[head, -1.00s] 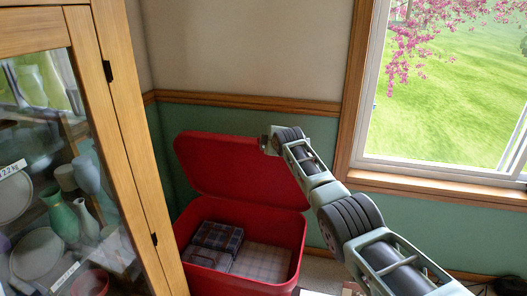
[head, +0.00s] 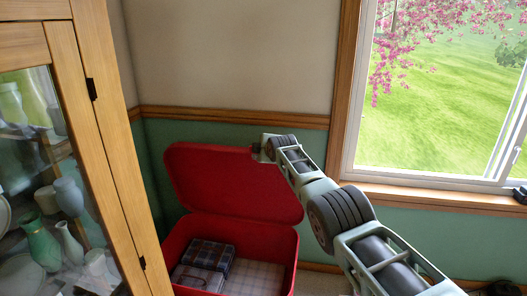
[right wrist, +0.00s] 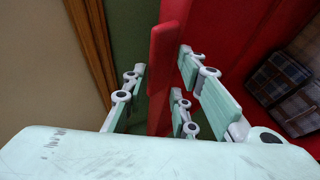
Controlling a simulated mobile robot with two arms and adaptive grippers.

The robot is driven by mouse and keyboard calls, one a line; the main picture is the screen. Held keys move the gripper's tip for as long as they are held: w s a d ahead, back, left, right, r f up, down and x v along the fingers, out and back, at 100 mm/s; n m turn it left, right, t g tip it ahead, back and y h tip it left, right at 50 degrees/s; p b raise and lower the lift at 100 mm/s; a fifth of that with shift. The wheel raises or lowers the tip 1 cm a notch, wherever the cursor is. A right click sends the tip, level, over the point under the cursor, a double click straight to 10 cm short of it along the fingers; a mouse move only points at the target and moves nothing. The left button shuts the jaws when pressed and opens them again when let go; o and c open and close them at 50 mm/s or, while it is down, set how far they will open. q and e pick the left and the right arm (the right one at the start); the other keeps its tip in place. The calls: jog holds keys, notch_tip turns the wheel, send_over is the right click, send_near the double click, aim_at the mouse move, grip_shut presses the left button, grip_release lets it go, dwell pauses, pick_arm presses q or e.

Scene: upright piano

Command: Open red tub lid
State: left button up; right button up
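The red tub (head: 284,262) stands on the floor with its lid (head: 225,180) raised, leaning up and back near the green wall. The tub's inside shows. My right gripper (head: 260,151) is at the lid's upper right corner. In the right wrist view, the gripper (right wrist: 160,95) is open, its fingers spread apart on either side of the lid's red edge (right wrist: 162,55). I cannot tell whether a finger touches the lid. My left gripper is not in view.
Folded plaid cloths (head: 209,257) lie in the tub. A wooden cabinet with glass (head: 120,150) holding vases and plates stands close on the left. A window with a wooden sill (head: 430,197) is on the right. The wall is close behind the lid.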

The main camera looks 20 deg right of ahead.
jog(key=shift+f, duration=0.15)
jog(key=shift+d, duration=0.15)
jog(key=v, duration=0.7)
jog(key=shift+s, duration=0.25)
dwell(0.4)
dwell(0.4)
